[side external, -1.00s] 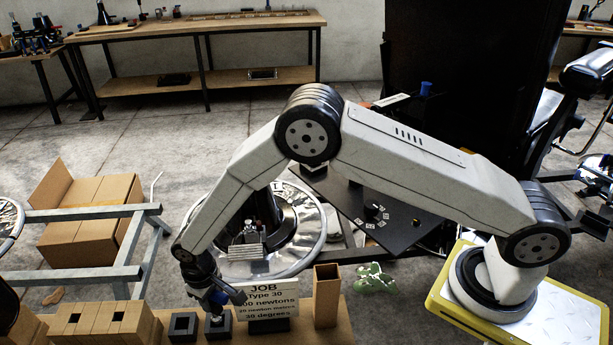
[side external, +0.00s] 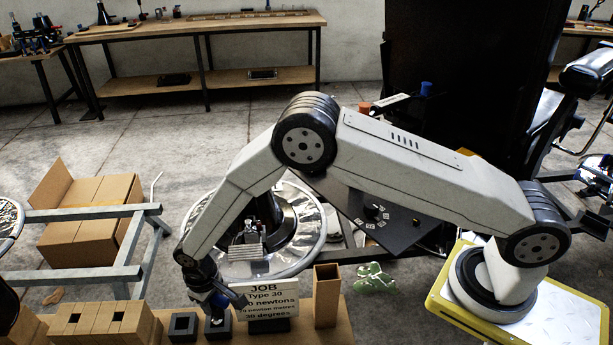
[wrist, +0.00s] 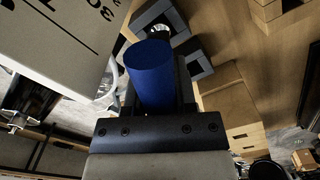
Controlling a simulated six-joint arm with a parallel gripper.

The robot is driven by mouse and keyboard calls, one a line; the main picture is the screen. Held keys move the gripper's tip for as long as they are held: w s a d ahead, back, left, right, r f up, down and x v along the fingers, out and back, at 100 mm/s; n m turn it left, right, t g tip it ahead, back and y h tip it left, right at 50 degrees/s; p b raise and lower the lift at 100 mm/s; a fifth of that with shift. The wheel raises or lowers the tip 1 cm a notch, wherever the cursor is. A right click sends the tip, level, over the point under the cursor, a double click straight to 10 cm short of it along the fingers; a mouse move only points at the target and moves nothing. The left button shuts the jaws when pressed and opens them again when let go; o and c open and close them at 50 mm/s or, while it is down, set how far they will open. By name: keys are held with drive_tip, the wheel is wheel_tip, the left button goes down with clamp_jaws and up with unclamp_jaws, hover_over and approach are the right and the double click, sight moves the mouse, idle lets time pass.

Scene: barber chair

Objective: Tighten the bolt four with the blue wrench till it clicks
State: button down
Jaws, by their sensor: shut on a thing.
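My gripper (side external: 222,301) is low over the front wooden bench, beside the job sign. In the wrist view, a blue cylinder (wrist: 150,72), which looks like the blue wrench's handle, sits between the jaws, shut on it. A silver end (wrist: 160,30) shows beyond it near the dark blocks. In the side view the tool is over a dark square block (side external: 218,328); I cannot tell whether it sits in the block or just above. A black plate (side external: 410,228) with small white labels lies near the chair base; bolt four cannot be made out.
The job sign (side external: 266,300) stands close right of my gripper, with a tall cardboard box (side external: 326,296) beyond. Another dark block (side external: 183,327) and wooden blocks (side external: 100,322) are to the left. A separate blue cap (side external: 426,88) and an orange one (side external: 364,107) show by the chair.

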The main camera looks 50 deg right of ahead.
drive_tip(key=shift+f, duration=0.5)
idle(0.4)
drive_tip(key=shift+c, duration=1.7)
unclamp_jaws()
drive_tip(key=shift+r, duration=3.9)
